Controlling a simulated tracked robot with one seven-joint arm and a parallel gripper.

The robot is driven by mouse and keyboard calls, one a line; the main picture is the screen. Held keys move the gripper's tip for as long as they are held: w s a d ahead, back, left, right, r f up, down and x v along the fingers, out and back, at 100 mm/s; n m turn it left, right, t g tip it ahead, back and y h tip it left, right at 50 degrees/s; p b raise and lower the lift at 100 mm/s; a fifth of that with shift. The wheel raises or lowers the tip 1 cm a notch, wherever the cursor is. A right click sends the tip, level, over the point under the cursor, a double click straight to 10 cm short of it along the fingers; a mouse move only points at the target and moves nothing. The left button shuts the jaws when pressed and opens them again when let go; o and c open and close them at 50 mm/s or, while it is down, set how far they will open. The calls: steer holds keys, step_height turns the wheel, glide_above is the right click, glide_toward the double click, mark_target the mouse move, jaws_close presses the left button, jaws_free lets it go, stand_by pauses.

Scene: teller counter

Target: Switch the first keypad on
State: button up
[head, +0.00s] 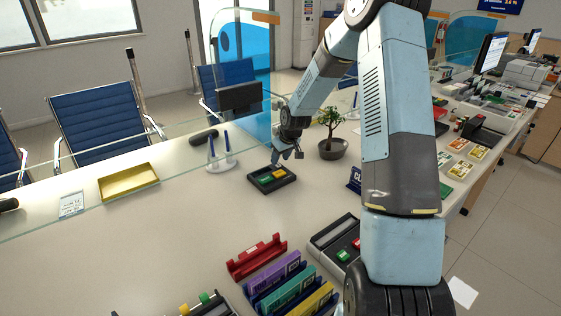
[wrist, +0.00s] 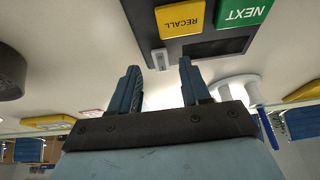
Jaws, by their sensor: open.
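A dark keypad (head: 258,187) lies on the counter with a green key (head: 266,180) and a yellow key (head: 279,174). In the wrist view its dark body (wrist: 178,47) fills the top, with a yellow key marked RECALL (wrist: 185,20) and a green key (wrist: 240,12), lettering upside down. A small light-grey part, perhaps a switch (wrist: 160,58), sits at its edge, in line with the gap between my fingers. My gripper (head: 287,155) is just above the keypad's far side. In the wrist view my gripper (wrist: 160,78) is open and empty. Whether it touches the keypad cannot be told.
A potted bonsai (head: 332,148) stands right of the keypad. A white pen stand (head: 222,163) and a glass screen are on its far left. Another dark unit with green and red keys (head: 343,256) is nearer.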

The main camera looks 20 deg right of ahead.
steer(key=shift+x, duration=1.2)
steer(key=shift+d, duration=0.1)
jaws_close()
